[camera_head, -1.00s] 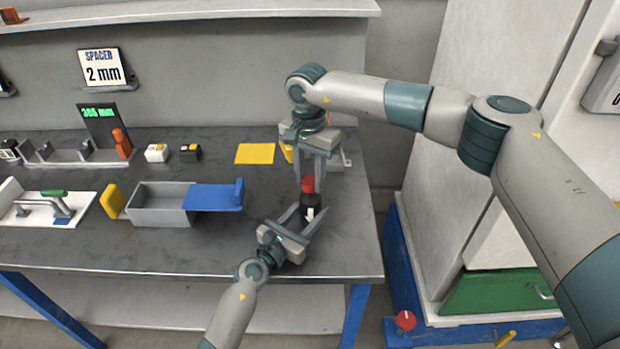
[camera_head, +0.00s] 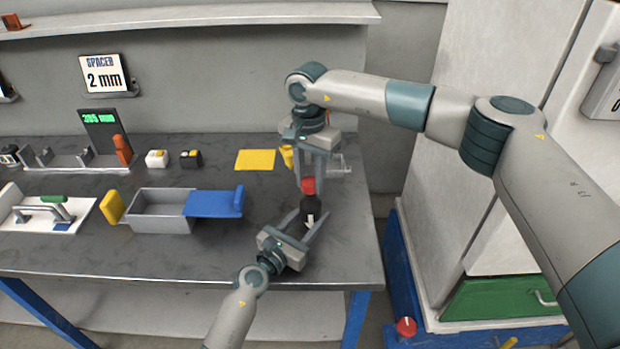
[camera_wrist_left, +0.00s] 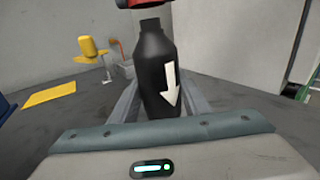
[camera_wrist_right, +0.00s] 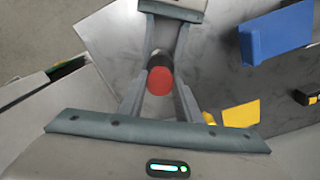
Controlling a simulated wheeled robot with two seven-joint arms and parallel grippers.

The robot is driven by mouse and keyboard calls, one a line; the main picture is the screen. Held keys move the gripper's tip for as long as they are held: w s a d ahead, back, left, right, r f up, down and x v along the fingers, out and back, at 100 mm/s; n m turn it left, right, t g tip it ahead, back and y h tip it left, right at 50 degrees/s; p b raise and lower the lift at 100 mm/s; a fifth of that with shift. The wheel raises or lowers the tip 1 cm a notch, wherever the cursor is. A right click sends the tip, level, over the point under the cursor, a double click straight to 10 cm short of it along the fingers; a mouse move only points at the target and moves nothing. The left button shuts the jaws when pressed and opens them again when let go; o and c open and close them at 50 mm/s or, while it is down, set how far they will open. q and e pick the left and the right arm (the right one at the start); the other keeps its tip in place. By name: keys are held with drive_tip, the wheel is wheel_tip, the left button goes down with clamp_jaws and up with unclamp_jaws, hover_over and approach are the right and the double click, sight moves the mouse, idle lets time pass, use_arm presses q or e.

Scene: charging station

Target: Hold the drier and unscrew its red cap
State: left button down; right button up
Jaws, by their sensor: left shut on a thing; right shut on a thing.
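The drier (camera_head: 309,207) is a dark bottle with a white arrow, upright at the right part of the table. It fills the middle of the left wrist view (camera_wrist_left: 158,70). Its red cap (camera_head: 308,185) is at the top and also shows in the right wrist view (camera_wrist_right: 160,81). My left gripper (camera_head: 307,222) is shut on the drier's body from the front. My right gripper (camera_head: 308,180) reaches down from above and is shut on the red cap. In the left wrist view the cap (camera_wrist_left: 133,3) is cut by the top edge.
A grey box (camera_head: 160,208) with a blue lid part (camera_head: 214,200) stands left of the drier. A yellow sheet (camera_head: 255,156) lies behind. A yellow funnel-like object (camera_wrist_left: 90,47) stands near the right arm. The table's front and right edges are close to the grippers.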

sight(310, 181)
drive_tip(key=shift+r, duration=2)
use_arm(q)
drive_tip(key=c, duration=0.9)
unclamp_jaws()
drive_tip(key=v, duration=1.2)
use_arm(e)
drive_tip(key=shift+f, duration=0.15)
